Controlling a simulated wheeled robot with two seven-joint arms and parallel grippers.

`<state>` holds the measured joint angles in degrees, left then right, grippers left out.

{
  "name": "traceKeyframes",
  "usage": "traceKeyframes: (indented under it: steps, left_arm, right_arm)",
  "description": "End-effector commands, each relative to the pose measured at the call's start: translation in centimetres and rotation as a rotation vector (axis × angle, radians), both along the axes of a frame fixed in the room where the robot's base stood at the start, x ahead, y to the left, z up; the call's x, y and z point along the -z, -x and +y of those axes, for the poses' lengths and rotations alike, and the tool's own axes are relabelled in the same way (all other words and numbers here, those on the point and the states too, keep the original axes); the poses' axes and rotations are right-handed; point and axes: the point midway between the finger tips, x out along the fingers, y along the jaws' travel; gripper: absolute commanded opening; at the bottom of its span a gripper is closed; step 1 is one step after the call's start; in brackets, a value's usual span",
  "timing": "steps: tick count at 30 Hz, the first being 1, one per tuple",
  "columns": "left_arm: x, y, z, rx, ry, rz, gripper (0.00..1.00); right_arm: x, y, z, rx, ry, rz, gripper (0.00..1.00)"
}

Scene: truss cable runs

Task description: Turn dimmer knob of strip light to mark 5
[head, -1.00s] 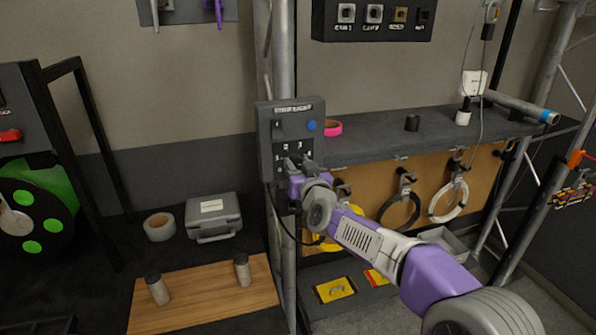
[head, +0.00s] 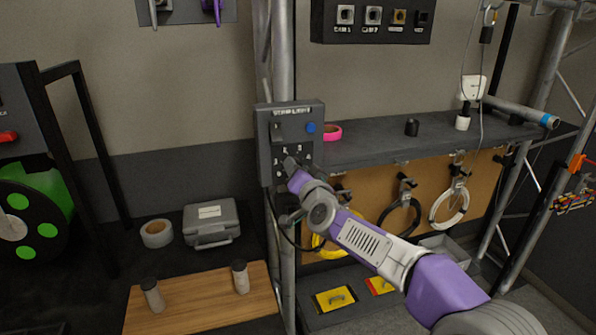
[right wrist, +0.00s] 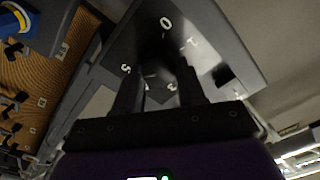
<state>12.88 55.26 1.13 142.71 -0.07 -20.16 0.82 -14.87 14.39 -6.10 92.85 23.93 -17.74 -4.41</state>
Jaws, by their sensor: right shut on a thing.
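The strip light's dimmer box (head: 265,145) is a grey box with a label across its top, fixed to the metal upright in the head view. My right gripper (head: 289,163) is at the lower part of this face, shut on the dimmer knob. In the right wrist view the dark knob (right wrist: 157,52) is between the two fingers, in shadow. White marks including 0 and 5 show around it. The knob's pointer cannot be made out. My left gripper is not in view.
A dark shelf (head: 375,140) right of the box holds pink tape (head: 332,132) and a black cup-like piece (head: 412,127). Cable coils (head: 449,207) hang on the board below. A grey case (head: 210,222) and a wooden board (head: 205,297) lie to the left.

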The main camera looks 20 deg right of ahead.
Motion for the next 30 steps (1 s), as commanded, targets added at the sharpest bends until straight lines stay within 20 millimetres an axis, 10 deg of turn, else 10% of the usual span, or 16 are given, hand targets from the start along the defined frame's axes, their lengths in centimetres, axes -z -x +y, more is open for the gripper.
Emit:
traceKeyframes:
  steps: [11,12,16,30]
  left_arm:
    - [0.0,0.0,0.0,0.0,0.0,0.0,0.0]
    - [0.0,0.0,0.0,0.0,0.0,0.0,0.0]
    - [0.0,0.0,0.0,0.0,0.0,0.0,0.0]
    - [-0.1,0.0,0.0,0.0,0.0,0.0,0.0]
  right_arm:
    - [0.0,0.0,0.0,-0.001,-0.008,0.001,0.09]
    - [0.0,0.0,0.0,-0.001,-0.008,0.001,0.46]
    - [0.0,0.0,0.0,-0.001,-0.007,0.001,0.65]
    - [-0.2,1.6,-0.1,0.0,-0.006,-0.001,0.65]
